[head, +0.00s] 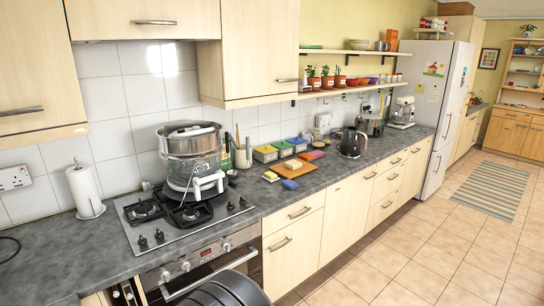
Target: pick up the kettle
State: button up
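A dark, shiny kettle (353,143) stands upright on the grey worktop (335,172), right of the middle of the head view. It is small in the picture, and its handle side is hard to make out. Nothing is seen touching it from the front. I cannot make out my gripper in this view, so its fingers and its distance from the kettle are not shown. Dark rounded parts at the bottom edge seem to be mine.
A gas hob (150,238) with a large steamer (190,155) is at the left. A chopping board (291,168), sponges and coloured tubs lie left of the kettle. A white mixer (402,113) and fridge (435,110) stand to its right.

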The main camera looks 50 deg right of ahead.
aim_at(351, 143)
jog(key=i+l+z, duration=0.1)
jog(key=l+z, duration=0.35)
jog(key=i+l+z, duration=0.15)
jog(key=l+z, duration=0.3)
jog(key=i+l+z, duration=0.25)
jog(key=l+z, duration=0.25)
jog(key=i+l+z, duration=0.2)
jog(key=z, duration=0.25)
jog(key=i+l+z, duration=0.1)
jog(key=i+z, duration=0.35)
jog(key=i+l+z, duration=0.1)
jog(key=i, duration=0.5)
jog(key=i+l+z, duration=0.1)
jog(key=i+l, duration=0.2)
jog(key=i, duration=0.3)
jog(key=i+l, duration=0.1)
jog(key=i, duration=0.5)
jog(key=i+u, duration=0.45)
jog(key=i+l+u, duration=0.1)
jog(key=i+u, duration=0.15)
jog(key=u, duration=0.25)
jog(key=i+l+u, duration=0.2)
jog(key=u, duration=0.25)
jog(key=i+l, duration=0.05)
jog(key=i, duration=0.05)
